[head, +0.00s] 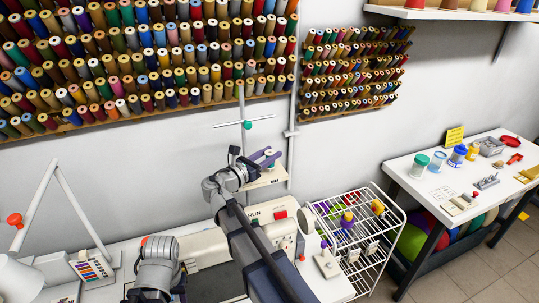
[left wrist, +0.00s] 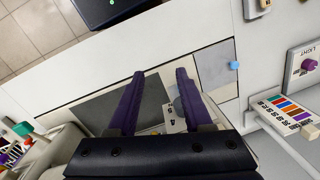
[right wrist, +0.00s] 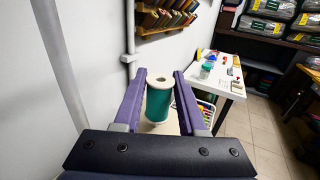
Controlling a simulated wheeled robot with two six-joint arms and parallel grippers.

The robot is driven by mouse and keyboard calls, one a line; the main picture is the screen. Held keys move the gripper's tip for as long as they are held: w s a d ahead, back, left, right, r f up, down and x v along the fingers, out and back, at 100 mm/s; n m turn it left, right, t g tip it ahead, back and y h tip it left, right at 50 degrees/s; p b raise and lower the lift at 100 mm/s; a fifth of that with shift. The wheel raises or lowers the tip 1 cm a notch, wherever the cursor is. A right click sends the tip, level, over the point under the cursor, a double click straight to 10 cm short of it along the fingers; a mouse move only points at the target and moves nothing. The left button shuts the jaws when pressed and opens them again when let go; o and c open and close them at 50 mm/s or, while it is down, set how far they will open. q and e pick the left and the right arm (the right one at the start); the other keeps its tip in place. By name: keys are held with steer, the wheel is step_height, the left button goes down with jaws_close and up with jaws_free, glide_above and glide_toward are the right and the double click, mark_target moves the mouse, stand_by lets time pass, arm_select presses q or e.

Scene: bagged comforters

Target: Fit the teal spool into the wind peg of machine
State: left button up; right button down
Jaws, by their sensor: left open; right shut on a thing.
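The teal spool (right wrist: 159,103), with cream ends, stands between the purple fingers of my right gripper (right wrist: 160,76) in the right wrist view. My right gripper is shut on it; in the head view, this gripper (head: 266,158) is above a cream plate (head: 268,178) by the wall. The machine (head: 268,212), white with a red button, is below it. I cannot make out the wind peg; spool and gripper may hide it. My left gripper (left wrist: 160,75) is open and empty over the machine's bed in the left wrist view.
A thin rod stand (head: 243,110) rises behind my right gripper. A white wire rack (head: 362,225) stands right of the machine. A side table (head: 440,205) is farther right. Spool racks (head: 130,70) hang on the wall. A white lamp arm (head: 85,208) is at left.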

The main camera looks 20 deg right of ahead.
steer(key=shift+f+b, duration=0.8)
steer(key=shift+f, duration=0.05)
stand_by(0.3)
jaws_free()
stand_by(0.5)
steer(key=shift+a, duration=0.1)
stand_by(0.3)
steer(key=shift+s+a+r+p, duration=0.35)
steer(key=shift+a, duration=0.4)
steer(key=shift+s+a+r+p, duration=0.35)
steer(key=shift+a, duration=0.35)
steer(key=shift+s+a+r+p, duration=0.35)
steer(key=shift+a, duration=0.4)
